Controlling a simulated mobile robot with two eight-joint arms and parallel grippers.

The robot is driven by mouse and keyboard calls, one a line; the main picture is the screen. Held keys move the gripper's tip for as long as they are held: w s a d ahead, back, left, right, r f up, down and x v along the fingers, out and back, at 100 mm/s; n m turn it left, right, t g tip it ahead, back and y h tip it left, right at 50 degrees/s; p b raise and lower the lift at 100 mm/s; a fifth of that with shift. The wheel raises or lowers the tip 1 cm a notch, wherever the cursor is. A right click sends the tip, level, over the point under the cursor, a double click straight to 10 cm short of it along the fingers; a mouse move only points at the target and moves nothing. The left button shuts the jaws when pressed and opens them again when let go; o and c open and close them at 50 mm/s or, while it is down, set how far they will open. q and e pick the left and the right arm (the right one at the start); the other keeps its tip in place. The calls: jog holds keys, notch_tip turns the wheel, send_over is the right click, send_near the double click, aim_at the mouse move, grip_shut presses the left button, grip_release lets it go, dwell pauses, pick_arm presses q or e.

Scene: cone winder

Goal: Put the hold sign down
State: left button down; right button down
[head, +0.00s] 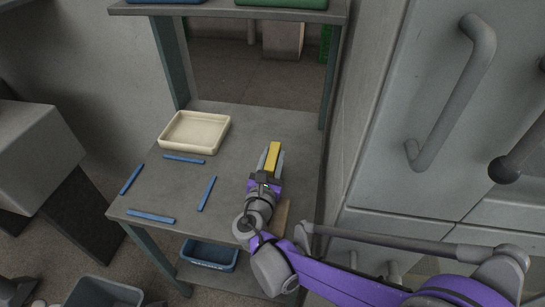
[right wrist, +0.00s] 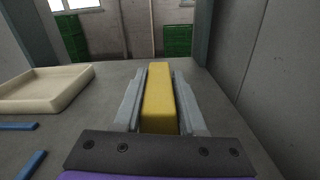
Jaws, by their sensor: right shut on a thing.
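The hold sign is a yellow block-shaped piece (head: 273,155). My right gripper (head: 267,167) is shut on it, with one finger along each side. In the right wrist view the yellow sign (right wrist: 159,98) lies lengthwise between the two grey fingers of my right gripper (right wrist: 160,105) and points away from the wrist. It is low over the grey shelf top (head: 245,135); I cannot tell whether it touches the surface. No lettering shows on it. My left gripper is not in view.
A cream tray (head: 165,143) sits at the shelf's back left. Blue strips (head: 207,193) mark the shelf top left of my gripper. A shelf post and a grey cabinet (head: 420,120) stand close on the right. A blue bin (head: 209,256) is below.

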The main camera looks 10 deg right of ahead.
jog(key=shift+c, duration=2.3)
grip_release()
jog(key=shift+f, duration=0.1)
jog(key=shift+r, duration=0.2)
jog(key=p+v, duration=0.1)
jog(key=v, duration=1.1)
jog(key=shift+f, duration=0.1)
